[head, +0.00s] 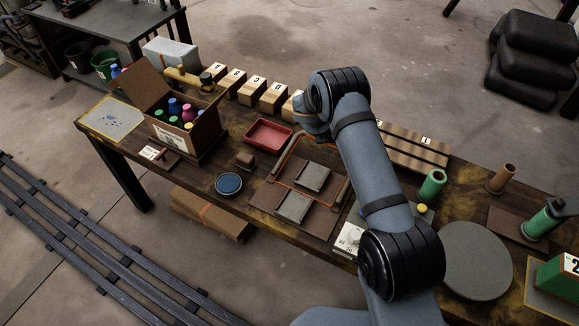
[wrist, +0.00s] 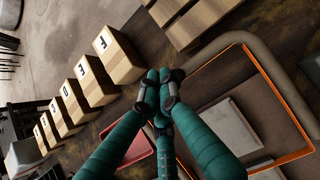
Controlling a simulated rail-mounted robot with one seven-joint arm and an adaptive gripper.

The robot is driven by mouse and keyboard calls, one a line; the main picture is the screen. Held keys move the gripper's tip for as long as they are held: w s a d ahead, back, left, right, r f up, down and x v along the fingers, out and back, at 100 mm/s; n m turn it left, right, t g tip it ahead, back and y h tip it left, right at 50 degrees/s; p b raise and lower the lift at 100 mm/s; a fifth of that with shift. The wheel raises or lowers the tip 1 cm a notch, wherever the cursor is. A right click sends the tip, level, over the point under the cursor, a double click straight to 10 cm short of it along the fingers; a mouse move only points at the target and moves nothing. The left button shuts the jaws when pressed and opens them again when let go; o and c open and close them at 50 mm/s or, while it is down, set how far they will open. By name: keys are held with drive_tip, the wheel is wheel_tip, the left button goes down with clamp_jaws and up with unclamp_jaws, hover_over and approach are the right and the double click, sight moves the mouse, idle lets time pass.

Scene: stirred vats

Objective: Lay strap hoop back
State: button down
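In the wrist view the tips appear beside the hoop's left end, and a finger covers part of the hoop. In the head view my arm hides the gripper's tips.
Lettered wooden blocks (head: 253,86) line the bench's back edge. A red tray (head: 268,135) stands left of the board, with a blue round dish (head: 229,184) nearer the front. A carton of bottles (head: 190,130) stands further left; a green cylinder (head: 433,185) stands right of my arm.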

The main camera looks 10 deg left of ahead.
drive_tip(key=shift+s+d+f, duration=0.15)
drive_tip(key=shift+d+f, duration=0.1)
drive_tip(key=shift+d, duration=0.25)
wheel_tip(320, 180, up, 14)
drive_tip(key=s+a+p, duration=0.1)
drive_tip(key=s+p, duration=0.1)
drive_tip(key=shift+a, duration=0.4)
drive_tip(key=shift+r, duration=0.1)
drive_tip(key=f, duration=0.4)
drive_tip(key=w+f+b, duration=0.1)
drive_tip(key=f, duration=0.4)
drive_tip(key=w+d+f, duration=0.1)
drive_tip(key=f, duration=0.3)
drive_tip(key=shift+w+f+b, duration=0.15)
drive_tip(key=shift+f+b, duration=0.05)
drive_tip(key=shift+b, duration=0.1)
drive_tip(key=shift+d, duration=0.1)
